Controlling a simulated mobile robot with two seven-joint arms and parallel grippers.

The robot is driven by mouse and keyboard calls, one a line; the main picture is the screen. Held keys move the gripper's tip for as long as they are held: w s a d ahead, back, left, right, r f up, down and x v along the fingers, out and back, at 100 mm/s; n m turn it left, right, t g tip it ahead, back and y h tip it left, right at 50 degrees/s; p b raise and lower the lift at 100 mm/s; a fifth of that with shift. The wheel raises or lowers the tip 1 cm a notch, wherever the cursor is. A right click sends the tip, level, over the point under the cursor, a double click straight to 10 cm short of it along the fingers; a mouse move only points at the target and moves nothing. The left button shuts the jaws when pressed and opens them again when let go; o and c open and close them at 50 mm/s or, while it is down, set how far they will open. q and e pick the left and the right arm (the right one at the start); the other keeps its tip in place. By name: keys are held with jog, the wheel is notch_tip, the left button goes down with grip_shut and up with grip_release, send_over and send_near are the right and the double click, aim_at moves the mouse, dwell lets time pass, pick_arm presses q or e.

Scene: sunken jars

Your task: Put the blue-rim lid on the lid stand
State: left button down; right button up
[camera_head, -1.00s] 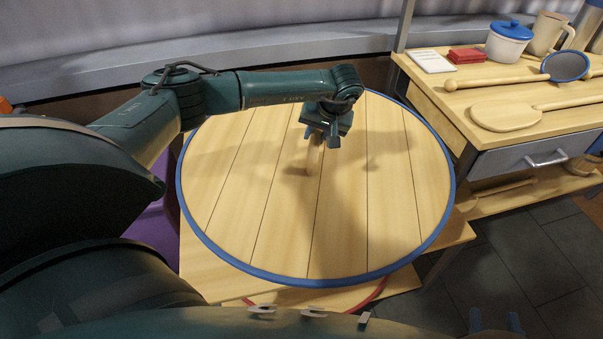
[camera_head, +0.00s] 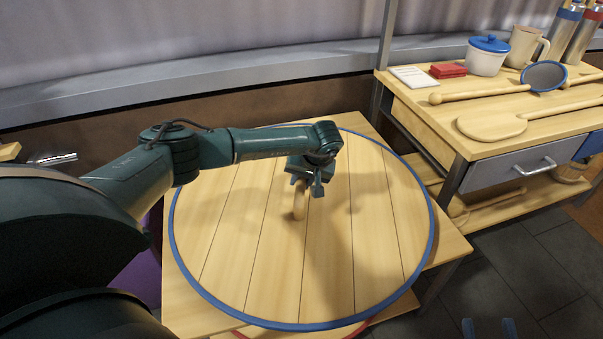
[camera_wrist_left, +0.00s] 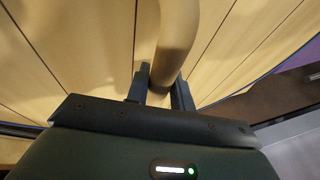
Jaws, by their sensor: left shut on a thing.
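The blue-rim lid (camera_head: 335,260) is a large round plank disc with an upright wooden handle (camera_head: 300,201), in the middle of the head view. My left gripper (camera_head: 306,184) is shut on that handle. In the left wrist view, the handle (camera_wrist_left: 173,45) runs between the fingers of the left gripper (camera_wrist_left: 160,91). The lid hides most of the wooden table top below it.
A counter (camera_head: 420,100) at the right carries a blue-lidded pot (camera_head: 487,56), a mug (camera_head: 525,46) and wooden utensils. Bare dark floor (camera_head: 505,250) lies at the lower right.

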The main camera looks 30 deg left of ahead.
pick_arm(q)
jog(key=shift+w+f, duration=0.2)
jog(key=shift+f, duration=0.35)
jog(key=shift+r, duration=0.1)
jog(key=c, duration=1.6)
grip_release()
jog(key=shift+s+f, duration=0.15)
jog(key=shift+f, duration=0.1)
jog(key=o, duration=0.4)
